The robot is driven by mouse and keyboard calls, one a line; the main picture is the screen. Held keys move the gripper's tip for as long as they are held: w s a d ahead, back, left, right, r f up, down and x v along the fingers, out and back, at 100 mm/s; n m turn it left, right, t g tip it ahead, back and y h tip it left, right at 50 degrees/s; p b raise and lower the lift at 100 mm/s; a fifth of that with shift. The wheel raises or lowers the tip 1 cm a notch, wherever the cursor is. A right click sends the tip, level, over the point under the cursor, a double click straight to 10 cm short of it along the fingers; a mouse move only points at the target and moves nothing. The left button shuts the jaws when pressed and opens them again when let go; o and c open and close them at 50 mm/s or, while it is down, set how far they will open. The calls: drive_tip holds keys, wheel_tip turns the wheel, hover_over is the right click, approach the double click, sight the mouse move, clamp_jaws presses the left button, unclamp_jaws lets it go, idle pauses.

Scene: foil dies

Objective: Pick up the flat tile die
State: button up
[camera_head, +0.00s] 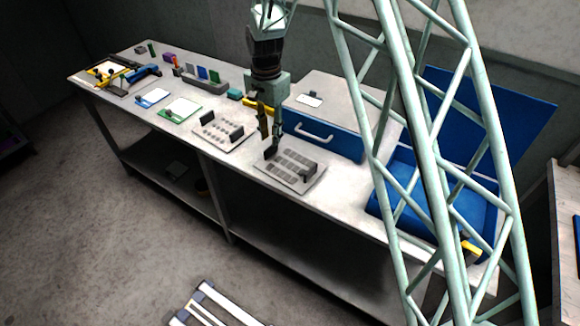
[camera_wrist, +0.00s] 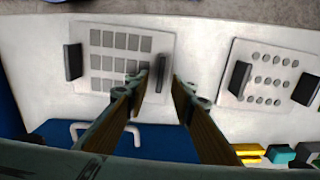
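The flat tile die, a pale plate with rows of grey rectangles (camera_head: 290,164), lies on the workbench below my gripper. It also shows at the upper left of the wrist view (camera_wrist: 122,42). Two dark upright handles stand at its ends, one at the left (camera_wrist: 73,62) and one at the right (camera_wrist: 161,76) in the wrist view. My gripper (camera_head: 271,138) points down over the handle at the die's left end in the head view. In the wrist view its two fingers (camera_wrist: 162,80) are apart, with the right handle seen between their tips. I see no clear contact.
A similar plate with round spots (camera_head: 222,131) and two dark handles lies beside it. A blue drawer unit with a white handle (camera_head: 314,132) stands close behind. An open blue case (camera_head: 478,205) is at the right. Coloured trays and blocks fill the bench's left.

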sight(271, 146)
drive_tip(key=shift+f, duration=0.75)
drive_tip(key=shift+f, duration=0.1)
drive_tip(key=shift+a+f+b, duration=0.1)
drive_tip(key=shift+f+b, duration=0.2)
drive_tip(key=shift+f, duration=2.2)
drive_tip(key=shift+c, duration=0.8)
clamp_jaws()
